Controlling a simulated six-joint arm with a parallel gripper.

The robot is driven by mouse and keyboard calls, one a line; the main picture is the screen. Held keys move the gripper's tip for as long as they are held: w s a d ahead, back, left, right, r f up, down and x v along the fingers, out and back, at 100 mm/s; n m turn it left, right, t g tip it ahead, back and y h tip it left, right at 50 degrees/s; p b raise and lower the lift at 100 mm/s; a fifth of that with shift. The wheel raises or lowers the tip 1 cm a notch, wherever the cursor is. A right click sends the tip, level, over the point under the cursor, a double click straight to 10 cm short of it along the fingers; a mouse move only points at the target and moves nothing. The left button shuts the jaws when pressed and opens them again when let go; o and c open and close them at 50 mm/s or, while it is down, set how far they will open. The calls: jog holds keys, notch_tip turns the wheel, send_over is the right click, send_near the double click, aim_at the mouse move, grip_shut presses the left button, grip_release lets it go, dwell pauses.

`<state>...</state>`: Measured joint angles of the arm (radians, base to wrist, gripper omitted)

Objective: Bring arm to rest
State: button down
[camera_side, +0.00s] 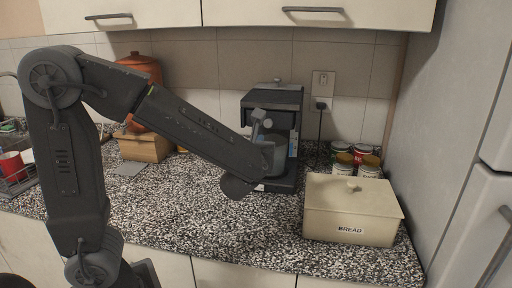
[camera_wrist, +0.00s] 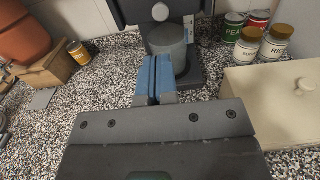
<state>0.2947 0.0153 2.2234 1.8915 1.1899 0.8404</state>
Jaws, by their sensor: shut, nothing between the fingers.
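My gripper (camera_wrist: 154,80) shows in the wrist view with its two blue fingers pressed together and nothing between them. It is above the speckled counter, in front of the black coffee machine (camera_side: 272,108). In the side view my arm reaches from the left across the counter, bent at the elbow, and its end is in front of the coffee machine. The fingers are hidden there behind my own wrist. In the wrist view the grey pot (camera_wrist: 168,42) of the coffee machine stands just beyond the fingertips.
A cream bread box (camera_side: 352,208) stands at the right, with several cans and jars (camera_side: 368,166) behind it. A wooden box (camera_side: 143,146) and an orange pot (camera_side: 141,68) are at the back left. Cabinets (camera_side: 330,12) hang above. The speckled counter (camera_side: 200,225) is clear at front.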

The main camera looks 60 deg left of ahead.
jog(key=s+f+n+g+h, duration=0.2)
jog(key=s+f+n+g, duration=0.15)
jog(key=s+n, duration=0.4)
jog(key=s+f+n+g+h, duration=0.25)
jog(key=s+n+g, duration=0.25)
jog(key=s+n, duration=0.25)
jog(key=s+d+r+n+t+h, duration=0.1)
jog(key=s+d+r+n+h, duration=0.1)
jog(key=d+n+h, duration=0.6)
jog(key=s+d+n, duration=0.1)
jog(key=d+n, duration=0.1)
jog(key=n, duration=0.2)
jog(key=shift+s+d+r, duration=0.2)
jog(key=shift+d+r, duration=0.1)
jog(key=shift+a, duration=0.1)
dwell(0.6)
